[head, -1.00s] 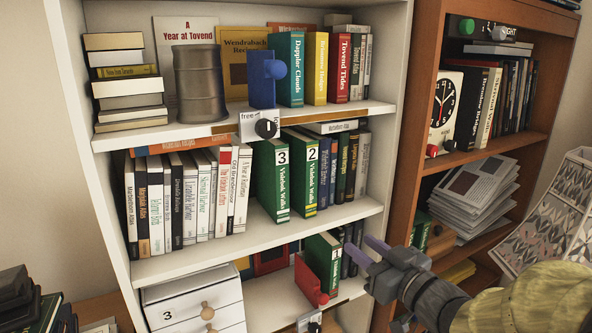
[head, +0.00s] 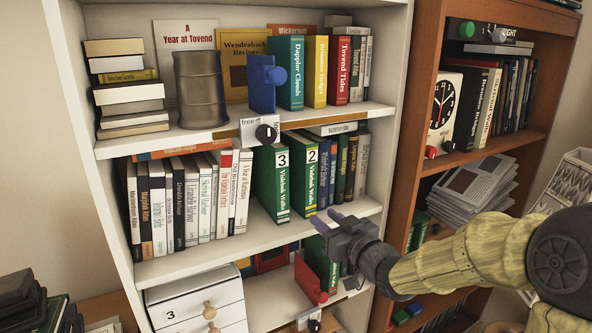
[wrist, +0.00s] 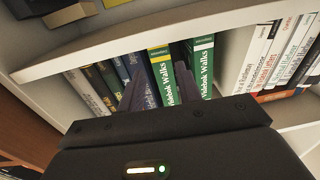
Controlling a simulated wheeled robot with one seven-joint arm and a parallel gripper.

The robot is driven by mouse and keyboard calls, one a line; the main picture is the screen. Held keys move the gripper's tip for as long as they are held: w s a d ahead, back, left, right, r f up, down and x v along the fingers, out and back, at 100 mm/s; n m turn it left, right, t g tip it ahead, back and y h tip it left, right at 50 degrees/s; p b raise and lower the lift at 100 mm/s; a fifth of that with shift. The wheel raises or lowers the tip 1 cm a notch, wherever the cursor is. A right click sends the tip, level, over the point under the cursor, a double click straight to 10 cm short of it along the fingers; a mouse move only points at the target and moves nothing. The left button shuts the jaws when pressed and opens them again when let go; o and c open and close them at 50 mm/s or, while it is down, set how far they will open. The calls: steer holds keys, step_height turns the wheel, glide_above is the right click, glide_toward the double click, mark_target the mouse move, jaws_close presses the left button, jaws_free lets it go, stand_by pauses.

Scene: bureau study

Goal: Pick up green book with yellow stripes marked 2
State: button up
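The green book marked 2 (head: 309,180) stands upright on the middle shelf, its spine facing out. In the wrist view this book (wrist: 161,72) has yellow bands on its spine. The green book marked 3 (head: 270,185) stands close on its left, with dark books on its right. My gripper (head: 328,219) is open and empty, at the middle shelf's front edge below book 2 in the head view. In the wrist view its two fingers appear on either side of book 2's spine; contact cannot be told. The lower part of the spine is hidden there.
The white bookcase's middle shelf (head: 210,252) also holds white books (head: 205,195) on the left. A green book (head: 323,262) and a red bookend (head: 309,281) stand on the shelf below, partly behind my gripper.

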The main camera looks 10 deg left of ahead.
mark_target(311, 203)
stand_by(0.3)
steer(key=p+x, duration=0.1)
steer(key=x, duration=0.1)
steer(key=r+p+x, duration=0.1)
steer(key=p+x, duration=0.1)
steer(key=shift+w+a, duration=0.15)
steer(key=shift+w, duration=0.05)
steer(key=shift+w+a, duration=0.25)
steer(key=shift+w, duration=0.1)
steer(key=shift+f, duration=0.1)
jaws_close()
